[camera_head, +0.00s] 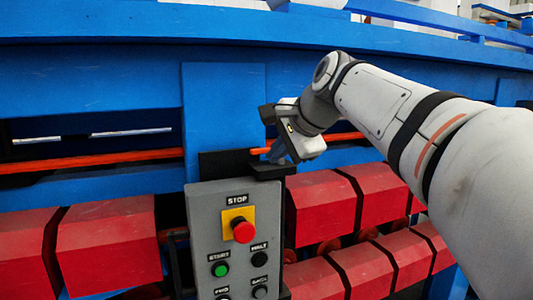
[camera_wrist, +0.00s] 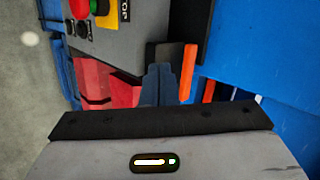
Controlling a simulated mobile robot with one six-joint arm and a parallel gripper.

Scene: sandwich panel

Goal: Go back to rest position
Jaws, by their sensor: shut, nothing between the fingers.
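My gripper (camera_head: 277,152) is just above and to the right of the grey control panel (camera_head: 207,210) in the head view, in front of the blue machine frame. Its dark fingers (camera_wrist: 158,72) are together and empty in the wrist view. The panel carries a red STOP button (camera_head: 243,231) on a yellow plate, a green START button (camera_head: 220,269) and several black buttons. In the wrist view the panel (camera_wrist: 115,50) shows turned sideways at the upper left. The fingertips overlap a dark bracket near the panel in view; whether they touch it I cannot tell.
The blue frame (camera_head: 90,85) spans the background. Red blocks (camera_head: 110,240) line the machine on both sides of the panel. An orange bar (camera_head: 90,160) runs across behind it; an orange piece (camera_wrist: 188,72) stands close beside my fingers. Grey floor (camera_wrist: 30,100) shows at left in the wrist view.

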